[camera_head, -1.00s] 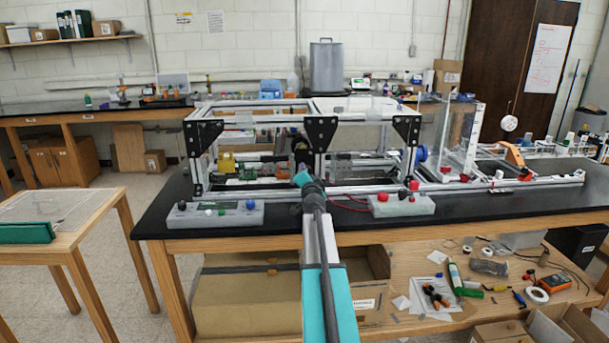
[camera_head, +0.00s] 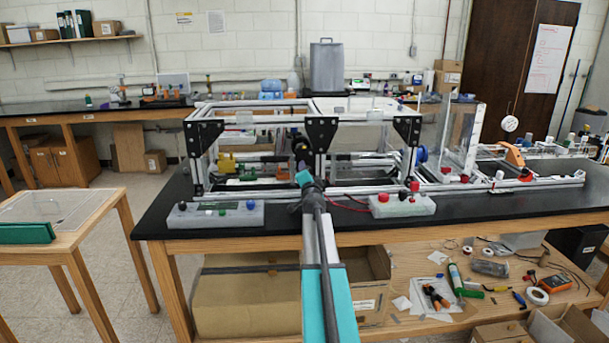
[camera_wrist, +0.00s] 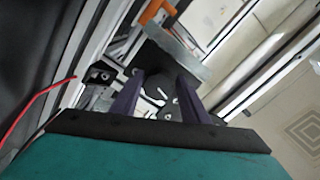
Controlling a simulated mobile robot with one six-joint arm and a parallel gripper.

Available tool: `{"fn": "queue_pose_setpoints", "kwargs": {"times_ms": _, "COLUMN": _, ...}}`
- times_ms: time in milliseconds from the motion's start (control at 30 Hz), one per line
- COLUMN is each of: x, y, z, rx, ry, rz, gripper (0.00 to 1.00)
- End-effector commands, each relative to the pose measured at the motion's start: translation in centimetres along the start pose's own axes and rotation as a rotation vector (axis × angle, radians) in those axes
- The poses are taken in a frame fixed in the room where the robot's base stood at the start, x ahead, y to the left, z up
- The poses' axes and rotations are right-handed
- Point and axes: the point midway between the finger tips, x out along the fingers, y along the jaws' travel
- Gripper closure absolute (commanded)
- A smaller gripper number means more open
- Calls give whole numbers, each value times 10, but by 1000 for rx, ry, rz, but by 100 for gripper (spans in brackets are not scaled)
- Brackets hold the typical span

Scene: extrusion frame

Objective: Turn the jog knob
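In the wrist view my gripper (camera_wrist: 162,77) has its two dark fingers spread apart, with a dark rounded part (camera_wrist: 156,90) between and beyond them. I cannot tell whether this part is the jog knob or whether the fingers touch it. A grey plate (camera_wrist: 178,52) lies just past the fingertips. In the head view my arm reaches to the front of the extrusion frame (camera_head: 260,190) and hides the fingers. The left control box (camera_head: 216,215) carries several small knobs, including a blue one (camera_head: 251,205). No label marks the jog knob.
A second control box (camera_head: 402,206) with red buttons stands right of my arm, with red wires (camera_wrist: 38,98) near the gripper. Black brackets (camera_head: 318,133) and frame bars surround the space. A blue round part (camera_head: 421,154) sits at the frame's right end.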

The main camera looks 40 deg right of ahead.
Motion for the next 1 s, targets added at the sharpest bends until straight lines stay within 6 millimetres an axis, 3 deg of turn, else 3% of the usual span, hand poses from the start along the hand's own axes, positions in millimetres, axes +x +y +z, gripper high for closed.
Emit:
{"fn": "queue_pose_setpoints", "kwargs": {"times_ms": 367, "x": -9, "y": 2, "z": 0, "rx": 0, "ry": 0, "rz": 2, "gripper": 59}}
{"fn": "queue_pose_setpoints", "kwargs": {"times_ms": 1000, "x": -65, "y": 2, "z": 0, "rx": -1, "ry": 0, "rz": 1, "gripper": 59}}
